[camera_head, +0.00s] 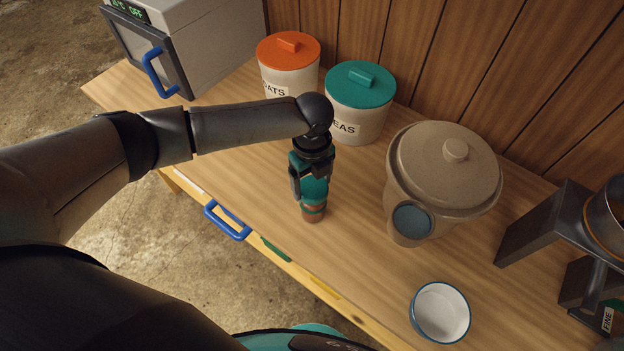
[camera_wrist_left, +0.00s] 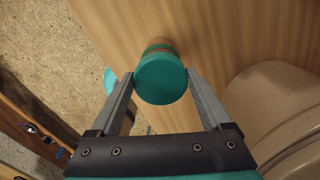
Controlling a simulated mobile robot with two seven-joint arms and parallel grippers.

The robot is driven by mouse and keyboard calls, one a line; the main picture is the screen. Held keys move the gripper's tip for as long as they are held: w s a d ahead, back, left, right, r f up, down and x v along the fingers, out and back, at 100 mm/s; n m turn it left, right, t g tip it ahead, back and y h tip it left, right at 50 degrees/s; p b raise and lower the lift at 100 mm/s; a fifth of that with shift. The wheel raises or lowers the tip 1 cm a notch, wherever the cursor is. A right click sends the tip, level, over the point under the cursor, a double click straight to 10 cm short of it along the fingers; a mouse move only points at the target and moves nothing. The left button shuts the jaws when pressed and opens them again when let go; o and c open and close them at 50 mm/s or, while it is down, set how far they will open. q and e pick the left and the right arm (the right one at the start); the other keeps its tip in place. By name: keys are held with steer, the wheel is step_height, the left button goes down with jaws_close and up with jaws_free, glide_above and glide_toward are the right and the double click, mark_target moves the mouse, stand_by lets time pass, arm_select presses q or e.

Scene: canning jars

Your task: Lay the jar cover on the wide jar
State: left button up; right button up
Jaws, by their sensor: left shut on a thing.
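My left gripper (camera_head: 312,190) points down with its fingers on either side of a small teal-topped piece (camera_head: 314,189), shut on it. The piece has a reddish-brown lower part with a teal band; in the left wrist view its round teal top (camera_wrist_left: 161,82) sits between the fingertips (camera_wrist_left: 160,82). I cannot tell whether the teal top is a separate cover. A small beige jar (camera_head: 407,239) with a blue-grey round top stands in front of a large lidded beige crock (camera_head: 460,190). I cannot tell which is the wide jar. My right gripper is not in view.
White canisters with orange (camera_head: 288,48) and teal (camera_head: 360,83) lids stand along the back wall. A blue-rimmed white bowl (camera_head: 441,311) is at the front, dark metal equipment (camera_head: 545,225) at the right.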

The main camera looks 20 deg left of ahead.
arm_select(q)
steer(key=shift+p, duration=0.3)
stand_by(0.5)
steer(key=shift+f, duration=0.15)
stand_by(0.7)
steer(key=shift+f, duration=0.65)
stand_by(0.6)
steer(key=o, duration=1.1)
steer(key=shift+o, duration=0.2)
step_height(320, 180, up, 15)
steer(key=p, duration=0.1)
steer(key=shift+r, duration=0.15)
